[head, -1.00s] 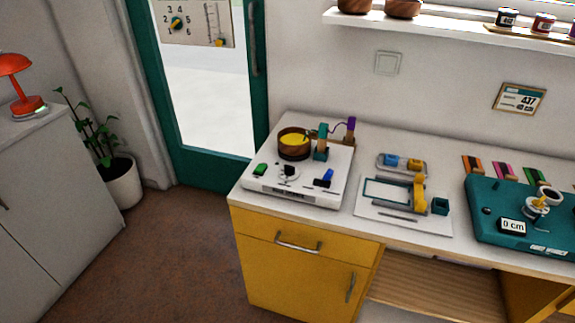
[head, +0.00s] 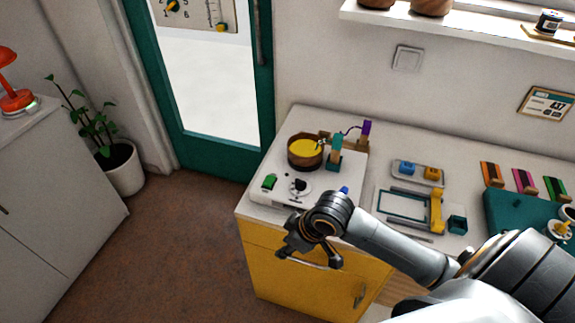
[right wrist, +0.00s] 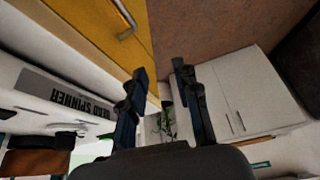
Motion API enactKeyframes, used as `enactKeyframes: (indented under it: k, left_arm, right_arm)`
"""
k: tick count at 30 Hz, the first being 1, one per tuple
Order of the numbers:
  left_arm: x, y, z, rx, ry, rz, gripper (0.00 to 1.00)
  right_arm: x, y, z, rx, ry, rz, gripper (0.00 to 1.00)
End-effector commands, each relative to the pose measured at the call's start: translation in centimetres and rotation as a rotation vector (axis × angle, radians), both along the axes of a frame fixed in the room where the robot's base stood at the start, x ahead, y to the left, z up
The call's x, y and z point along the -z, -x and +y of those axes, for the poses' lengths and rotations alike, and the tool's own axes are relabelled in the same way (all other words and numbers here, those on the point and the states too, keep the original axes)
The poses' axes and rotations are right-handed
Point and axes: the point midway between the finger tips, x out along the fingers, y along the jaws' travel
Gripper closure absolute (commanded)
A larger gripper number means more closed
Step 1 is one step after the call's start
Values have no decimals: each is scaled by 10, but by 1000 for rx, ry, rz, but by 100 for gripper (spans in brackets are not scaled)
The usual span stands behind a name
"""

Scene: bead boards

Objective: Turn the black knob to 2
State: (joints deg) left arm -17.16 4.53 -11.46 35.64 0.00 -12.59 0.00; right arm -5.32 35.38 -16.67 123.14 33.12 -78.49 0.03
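The black knob (head: 299,184) sits on a pale round dial on top of the white bead spinner (head: 265,196), at the left end of the counter. The dial's marks are too small to read. My right gripper (head: 309,258) is open and empty, in front of the counter's front edge and apart from the knob. My right wrist hides the spinner's front right part. In the right wrist view the open fingers (right wrist: 161,68) have nothing between them. The spinner's lettered front (right wrist: 66,94) shows at left there; the knob cannot be made out. My left gripper is out of view.
A brown bowl of yellow beads (head: 305,151) and a green switch (head: 269,182) are on the spinner. A teal post (head: 335,150) stands at its back right. A white board with a yellow arm (head: 437,210) lies to the right.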

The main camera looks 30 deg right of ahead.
Motion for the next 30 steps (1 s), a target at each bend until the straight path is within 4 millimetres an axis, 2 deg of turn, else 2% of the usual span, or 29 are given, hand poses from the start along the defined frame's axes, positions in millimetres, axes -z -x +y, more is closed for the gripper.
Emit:
enactKeyframes:
  k: [1, 5, 8, 12, 15, 18, 21, 23, 26, 30]
  left_arm:
    - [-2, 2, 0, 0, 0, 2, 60]
    - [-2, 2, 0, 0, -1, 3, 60]
    - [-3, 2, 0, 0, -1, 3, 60]
    - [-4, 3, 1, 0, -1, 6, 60]
    - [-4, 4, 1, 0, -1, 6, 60]
    - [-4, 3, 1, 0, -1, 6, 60]
    - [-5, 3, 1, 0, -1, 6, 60]
    - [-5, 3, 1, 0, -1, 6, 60]
    - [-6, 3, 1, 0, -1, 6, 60]
    - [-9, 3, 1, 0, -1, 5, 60]
  right_arm:
    - [-14, -7, -7, -31, 15, -6, 69]
    - [-43, -27, -29, -85, 34, -1, 69]
    - [-71, -45, -55, -96, 49, 8, 69]
    - [-120, -64, -101, -64, 59, 22, 69]
    - [-152, -71, -127, -24, 51, 28, 69]
    - [-173, -73, -143, 6, 38, 29, 69]
    - [-181, -74, -149, 23, 31, 32, 69]
    - [-180, -74, -150, 26, 27, 33, 69]
    - [-170, -78, -146, 24, 23, 34, 69]
    - [-146, -86, -141, 23, 23, 35, 69]
